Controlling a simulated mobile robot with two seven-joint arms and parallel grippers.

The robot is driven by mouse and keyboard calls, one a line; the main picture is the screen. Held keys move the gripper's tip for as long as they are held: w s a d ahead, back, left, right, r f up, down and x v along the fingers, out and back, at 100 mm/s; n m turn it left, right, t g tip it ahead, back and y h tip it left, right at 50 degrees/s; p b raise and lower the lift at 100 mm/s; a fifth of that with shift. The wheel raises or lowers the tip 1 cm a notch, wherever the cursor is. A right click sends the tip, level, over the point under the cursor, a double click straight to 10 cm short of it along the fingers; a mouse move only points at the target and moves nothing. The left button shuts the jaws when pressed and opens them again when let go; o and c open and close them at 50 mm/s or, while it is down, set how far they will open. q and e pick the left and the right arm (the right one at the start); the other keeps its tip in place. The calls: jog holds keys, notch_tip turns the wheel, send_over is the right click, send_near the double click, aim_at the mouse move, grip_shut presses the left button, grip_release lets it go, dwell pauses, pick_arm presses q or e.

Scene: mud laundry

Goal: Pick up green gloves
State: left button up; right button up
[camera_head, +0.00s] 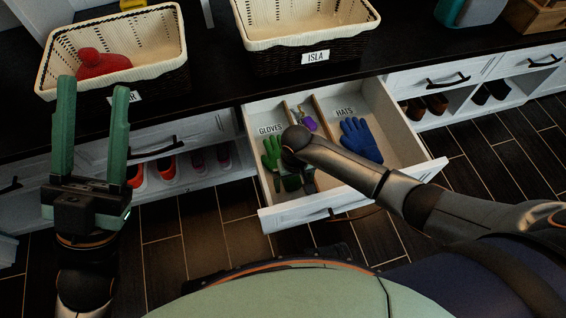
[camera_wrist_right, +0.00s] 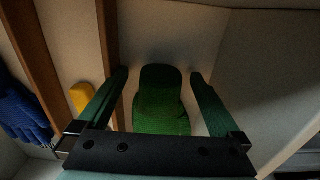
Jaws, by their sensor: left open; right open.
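The green gloves (camera_head: 272,150) lie in the left compartment, labelled GLOVES, of the open white drawer (camera_head: 398,138). In the right wrist view a dark green glove (camera_wrist_right: 160,105) lies between the two fingers of my open right gripper (camera_wrist_right: 160,77), with gaps on both sides. My right gripper (camera_head: 293,182) is low in that compartment in the head view, partly hidden by my own arm, which also covers part of the gloves. My left gripper (camera_head: 93,88) is open, empty and upright in front of the counter at the left.
A blue glove (camera_head: 360,140) lies in the HATS compartment. A purple item (camera_head: 308,122) is in the narrow middle section between wooden dividers. Two baskets stand on the dark counter, one holding a red hat (camera_head: 100,64), the other labelled ISLA (camera_head: 315,57). Shoes sit in cubbies below.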

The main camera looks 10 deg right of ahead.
jog(key=c, duration=1.4)
